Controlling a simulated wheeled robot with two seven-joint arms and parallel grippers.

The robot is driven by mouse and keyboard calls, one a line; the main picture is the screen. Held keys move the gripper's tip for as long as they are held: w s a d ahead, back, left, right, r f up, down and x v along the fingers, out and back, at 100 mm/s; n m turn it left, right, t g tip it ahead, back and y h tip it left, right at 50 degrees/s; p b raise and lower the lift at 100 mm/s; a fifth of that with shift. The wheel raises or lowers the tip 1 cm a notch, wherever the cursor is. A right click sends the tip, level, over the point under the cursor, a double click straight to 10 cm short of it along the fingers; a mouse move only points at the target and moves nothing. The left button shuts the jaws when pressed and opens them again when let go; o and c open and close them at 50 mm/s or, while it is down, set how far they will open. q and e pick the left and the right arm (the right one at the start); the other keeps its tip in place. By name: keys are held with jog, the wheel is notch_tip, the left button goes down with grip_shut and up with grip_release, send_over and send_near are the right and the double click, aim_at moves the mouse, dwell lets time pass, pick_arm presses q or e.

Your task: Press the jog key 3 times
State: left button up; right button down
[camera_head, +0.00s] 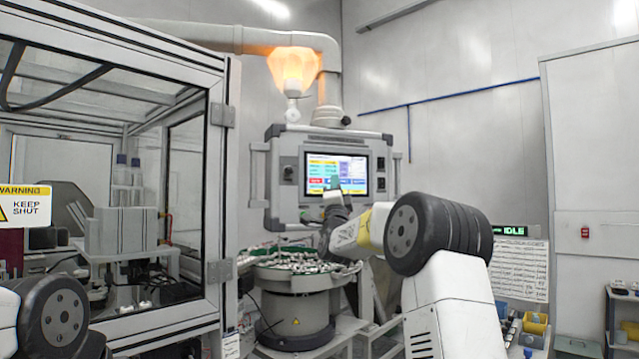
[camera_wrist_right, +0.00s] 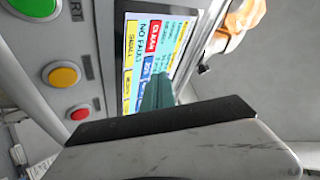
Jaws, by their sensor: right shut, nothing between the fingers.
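The control panel (camera_head: 289,188) hangs at the centre, with a lit touchscreen (camera_head: 320,168) that shows coloured fields and keys. The screen also shows in the right wrist view (camera_wrist_right: 143,37), turned on its side. My right gripper (camera_head: 335,184) is shut and empty, its green tip in front of the lower middle of the screen. In the right wrist view the green fingertip (camera_wrist_right: 157,92) overlaps the screen's edge; I cannot tell whether it touches. No key is readable as jog; part of the screen is hidden behind the fingers. My left gripper is out of view.
Green (camera_wrist_right: 35,8), yellow (camera_wrist_right: 65,75) and red (camera_wrist_right: 80,112) buttons sit beside the screen. A bowl feeder (camera_head: 293,310) with parts stands below the panel. A glazed enclosure (camera_head: 214,190) is at left. An orange-lit lamp (camera_head: 293,69) hangs above.

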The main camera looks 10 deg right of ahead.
jog(key=shift+w+a, duration=0.1)
jog(key=shift+w, duration=0.25)
jog(key=shift+w, duration=0.3)
dwell(0.4)
dwell(0.4)
jog(key=shift+s, duration=0.85)
jog(key=shift+s+d, duration=0.2)
jog(key=shift+s, duration=0.6)
jog(key=shift+s+d, duration=0.15)
jog(key=shift+s, duration=0.6)
jog(key=shift+s+d, duration=0.2)
jog(key=shift+s, duration=0.6)
jog(key=shift+a, duration=0.1)
dwell(2.6)
